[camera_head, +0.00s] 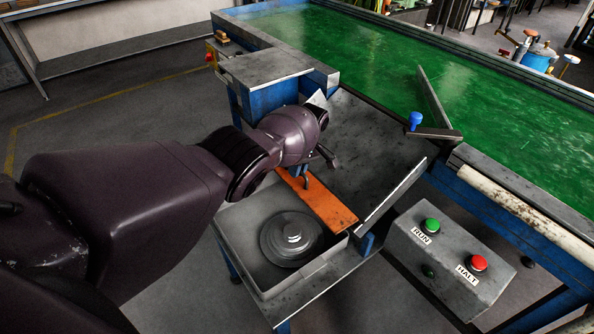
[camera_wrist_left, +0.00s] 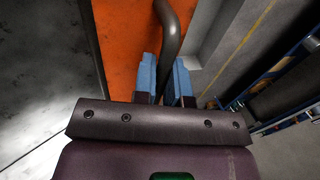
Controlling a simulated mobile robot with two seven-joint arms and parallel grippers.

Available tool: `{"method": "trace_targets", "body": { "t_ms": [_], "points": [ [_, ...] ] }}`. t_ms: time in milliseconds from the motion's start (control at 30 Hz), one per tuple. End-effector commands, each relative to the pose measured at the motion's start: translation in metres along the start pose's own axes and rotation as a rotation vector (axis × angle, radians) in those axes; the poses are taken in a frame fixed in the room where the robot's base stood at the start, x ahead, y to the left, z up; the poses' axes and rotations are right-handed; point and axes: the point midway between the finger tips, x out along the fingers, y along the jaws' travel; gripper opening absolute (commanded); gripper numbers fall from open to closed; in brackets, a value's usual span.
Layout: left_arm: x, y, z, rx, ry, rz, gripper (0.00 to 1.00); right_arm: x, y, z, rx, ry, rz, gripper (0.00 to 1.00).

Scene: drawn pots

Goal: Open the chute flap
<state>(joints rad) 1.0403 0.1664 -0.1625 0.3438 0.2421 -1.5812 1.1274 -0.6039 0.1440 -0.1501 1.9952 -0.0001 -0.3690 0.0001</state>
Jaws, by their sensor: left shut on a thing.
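The chute flap is an orange plate (camera_head: 332,209) at the lower end of the grey metal chute (camera_head: 375,145), above a grey bin (camera_head: 262,283). A dark bent handle (camera_head: 306,181) stands on the flap. My left gripper (camera_head: 304,170) is at the handle, its fingers mostly hidden behind my wrist in the head view. In the left wrist view, the blue fingers of my left gripper (camera_wrist_left: 164,78) are shut on the dark handle (camera_wrist_left: 174,35), with the orange flap (camera_wrist_left: 128,40) behind them. My right gripper is not in view.
A round stepped grey metal piece (camera_head: 291,238) lies in the bin. The green conveyor (camera_head: 360,50) runs behind the chute, with a blue-knobbed lever (camera_head: 434,132) at its edge. A control box (camera_head: 445,262) with RUN and HALT buttons stands right of the bin.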

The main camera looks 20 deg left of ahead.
Motion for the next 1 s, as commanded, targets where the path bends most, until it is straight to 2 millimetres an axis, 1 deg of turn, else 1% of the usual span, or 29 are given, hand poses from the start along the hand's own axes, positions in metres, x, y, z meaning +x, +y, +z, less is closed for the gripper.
{"method": "trace_targets", "body": {
  "t_ms": [300,333,467,767,867,1000],
  "points": [
    [-0.002,0.001,0.001,0.001,0.000,0.004,0.00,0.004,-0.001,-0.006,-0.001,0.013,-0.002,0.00],
    [-0.002,0.001,0.001,0.001,0.000,0.004,0.17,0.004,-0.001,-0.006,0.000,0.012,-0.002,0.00],
    [-0.001,0.001,0.000,0.001,0.000,0.003,0.36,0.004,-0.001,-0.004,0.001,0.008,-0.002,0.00],
    [-0.003,0.001,0.000,0.001,0.001,0.003,0.36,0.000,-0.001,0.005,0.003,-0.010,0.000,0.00],
    [-0.010,0.001,0.000,0.000,0.002,0.005,0.36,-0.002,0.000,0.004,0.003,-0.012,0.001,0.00],
    [-0.032,0.000,0.000,0.001,0.002,0.005,0.36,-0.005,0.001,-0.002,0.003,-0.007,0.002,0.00]
  ]
}}
